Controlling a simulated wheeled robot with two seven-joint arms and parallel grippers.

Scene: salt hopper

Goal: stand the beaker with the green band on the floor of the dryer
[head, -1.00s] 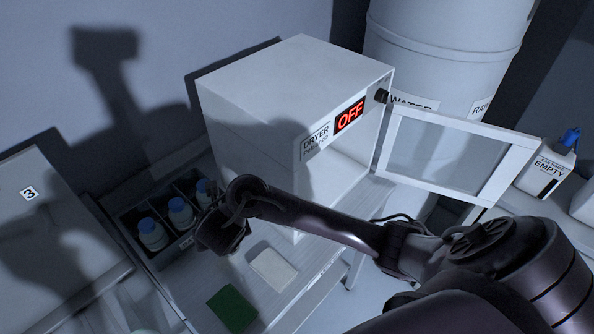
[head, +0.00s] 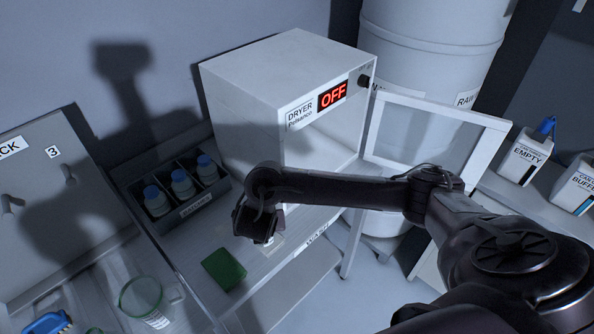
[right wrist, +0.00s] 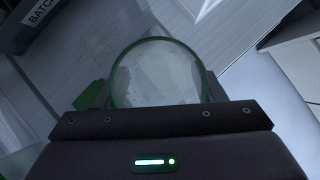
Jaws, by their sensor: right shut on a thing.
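The dryer (head: 235,95) is a white box with a red OFF display. Its framed glass door (head: 425,140) stands open to the right, and my right arm covers the lower part of the opening. My right gripper (head: 258,225) is in front of the dryer, over the bench. In the right wrist view it is shut on a clear glass beaker (right wrist: 160,75) with a green-tinted rim. I cannot make out a band on this beaker, and in the head view the gripper hides it. My left gripper is not in view.
A rack of blue-capped bottles (head: 182,184) stands left of the dryer. A green pad (head: 223,268) lies on the bench in front. Another glass beaker (head: 145,299) stands at lower left. A white drum (head: 430,45) is behind the door, and an EMPTY container (head: 522,157) stands right.

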